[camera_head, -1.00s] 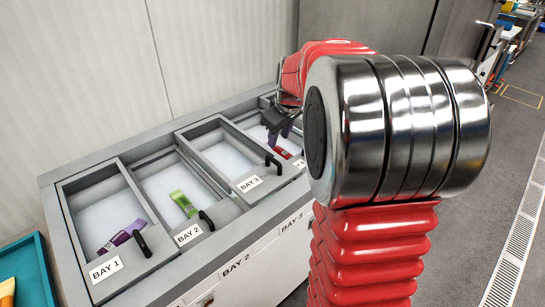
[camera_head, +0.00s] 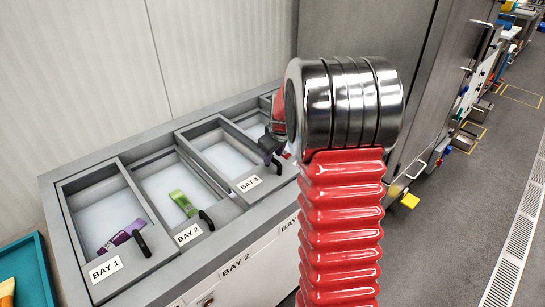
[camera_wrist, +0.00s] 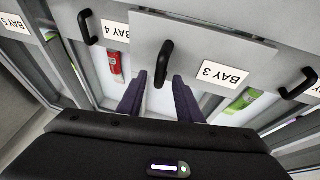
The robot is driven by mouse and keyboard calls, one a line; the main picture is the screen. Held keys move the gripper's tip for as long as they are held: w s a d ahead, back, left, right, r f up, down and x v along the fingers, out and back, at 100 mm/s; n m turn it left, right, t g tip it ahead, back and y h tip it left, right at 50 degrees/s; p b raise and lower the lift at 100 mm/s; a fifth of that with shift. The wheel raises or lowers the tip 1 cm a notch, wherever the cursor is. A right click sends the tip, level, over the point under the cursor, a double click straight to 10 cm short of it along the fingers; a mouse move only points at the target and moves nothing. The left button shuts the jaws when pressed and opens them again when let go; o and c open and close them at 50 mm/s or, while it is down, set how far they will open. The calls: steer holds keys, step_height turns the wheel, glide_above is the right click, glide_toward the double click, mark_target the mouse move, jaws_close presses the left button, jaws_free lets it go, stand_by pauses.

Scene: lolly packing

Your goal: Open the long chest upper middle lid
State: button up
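The long grey chest (camera_head: 205,262) has a row of lids with pale panes, each with a black handle and a bay label. The middle lid, labelled BAY 3 (camera_head: 249,183), also shows upside down in the wrist view (camera_wrist: 200,40). Its black handle (camera_wrist: 164,62) sits between my two dark purple fingers. My gripper (camera_wrist: 160,82) is open, with a visible gap on both sides of the handle. In the head view my gripper (camera_head: 270,143) is just above the BAY 3 handle, partly hidden by my arm.
The BAY 4 handle (camera_wrist: 88,27) and BAY 2 handle (camera_wrist: 298,84) lie either side. A purple packet (camera_head: 121,237), green packet (camera_head: 184,204) and red packet (camera_wrist: 115,66) show in bays. A teal tray (camera_head: 28,275) is at left.

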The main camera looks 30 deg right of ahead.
steer(key=shift+w+d+f, duration=0.1)
steer(key=shift+w+f, duration=0.1)
steer(key=shift+f, duration=0.3)
steer(key=shift+c, duration=0.6)
jaws_close()
steer(key=shift+a, duration=0.2)
steer(key=shift+d, duration=0.2)
